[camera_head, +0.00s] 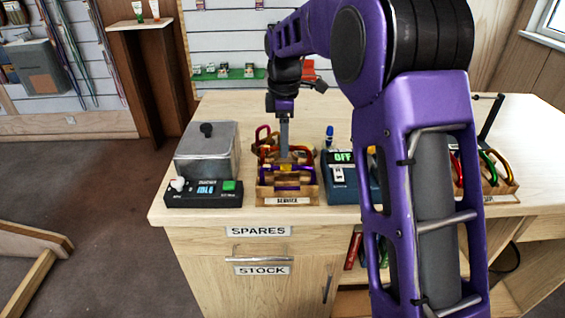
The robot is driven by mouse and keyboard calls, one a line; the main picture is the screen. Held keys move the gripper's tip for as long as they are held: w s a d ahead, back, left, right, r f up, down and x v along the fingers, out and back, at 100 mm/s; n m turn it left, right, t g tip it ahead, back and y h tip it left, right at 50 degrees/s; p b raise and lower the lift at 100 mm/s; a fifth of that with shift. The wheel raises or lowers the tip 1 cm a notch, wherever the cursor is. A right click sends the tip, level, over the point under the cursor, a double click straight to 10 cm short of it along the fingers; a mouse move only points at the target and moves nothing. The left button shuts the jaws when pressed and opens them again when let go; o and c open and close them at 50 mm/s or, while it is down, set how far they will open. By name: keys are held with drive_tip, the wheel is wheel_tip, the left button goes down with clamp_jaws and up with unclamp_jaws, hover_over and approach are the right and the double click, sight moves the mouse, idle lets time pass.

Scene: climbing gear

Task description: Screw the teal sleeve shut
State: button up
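My gripper (284,148) points straight down over a small wooden holder (290,201) on the bench. The holder has a front label that seems to read SERVICE. Purple carabiner parts (289,188) lie across the holder, with a yellow piece (285,168) just below the gripper's tip. I cannot make out a teal sleeve; it may be hidden by the gripper or too small to see. Whether the fingers are open or shut on something is not clear at this size.
Left of the holder are a grey metal box (207,150) and a black device (203,195) reading IDLE. Right of it is a blue device (340,178) with a green display. A rack of coloured carabiners (487,190) stands at right, partly behind my arm.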

drive_tip(key=shift+f+b, duration=0.4)
drive_tip(key=shift+f, duration=0.5)
drive_tip(key=shift+s, duration=0.1)
drive_tip(key=shift+s+b, duration=0.5)
drive_tip(key=shift+s, duration=0.6)
drive_tip(key=shift+r, duration=0.1)
drive_tip(key=r+p, duration=0.2)
drive_tip(key=p, duration=0.1)
drive_tip(key=shift+w+r, duration=0.35)
drive_tip(key=shift+w, duration=0.05)
drive_tip(key=shift+w+p, duration=0.65)
drive_tip(key=shift+p, duration=0.05)
